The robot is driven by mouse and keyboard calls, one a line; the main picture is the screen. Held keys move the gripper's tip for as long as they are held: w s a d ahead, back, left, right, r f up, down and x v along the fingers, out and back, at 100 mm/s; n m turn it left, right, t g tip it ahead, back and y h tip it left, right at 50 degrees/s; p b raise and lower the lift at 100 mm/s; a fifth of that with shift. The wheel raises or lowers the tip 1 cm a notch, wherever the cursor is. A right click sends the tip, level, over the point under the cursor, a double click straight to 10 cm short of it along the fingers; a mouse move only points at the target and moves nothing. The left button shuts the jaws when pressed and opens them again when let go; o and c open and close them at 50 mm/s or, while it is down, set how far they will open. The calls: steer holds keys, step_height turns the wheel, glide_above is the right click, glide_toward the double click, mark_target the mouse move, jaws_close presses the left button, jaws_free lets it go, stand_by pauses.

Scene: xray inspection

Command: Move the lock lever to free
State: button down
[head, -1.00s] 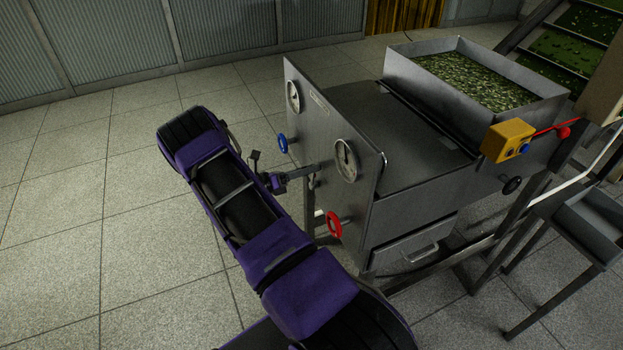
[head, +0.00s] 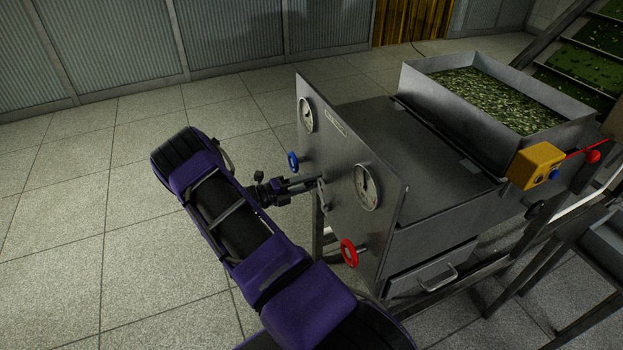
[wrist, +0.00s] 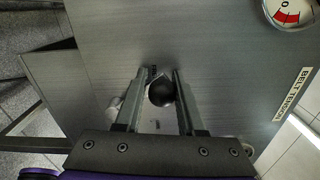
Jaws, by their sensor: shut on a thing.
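The lever is a small grey part (head: 323,195) on the front panel (head: 385,190) of the steel machine, between two gauges. In the wrist view its dark round knob (wrist: 161,93) sits between the two fingers of my gripper (wrist: 160,80), which is shut on it. In the head view my gripper (head: 318,182) reaches the panel from the left. The fingers hide part of the lever. I cannot read any lock or free marking.
A blue handwheel (head: 293,162) is close above my gripper and a red handwheel (head: 349,253) is below. A gauge (head: 367,187) is to the right. A yellow box (head: 535,166) with a red lever is farther right. Open floor (head: 70,250) lies left.

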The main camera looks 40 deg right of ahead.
steer(key=shift+s+f+n, duration=0.15)
steer(key=shift+f+n, duration=0.25)
steer(key=c, duration=0.7)
jaws_free()
steer(key=shift+o, duration=0.6)
steer(key=shift+r, duration=0.1)
steer(key=v, duration=1.7)
steer(key=shift+w+a, duration=0.2)
steer(key=shift+w, duration=0.05)
steer(key=shift+r, duration=0.15)
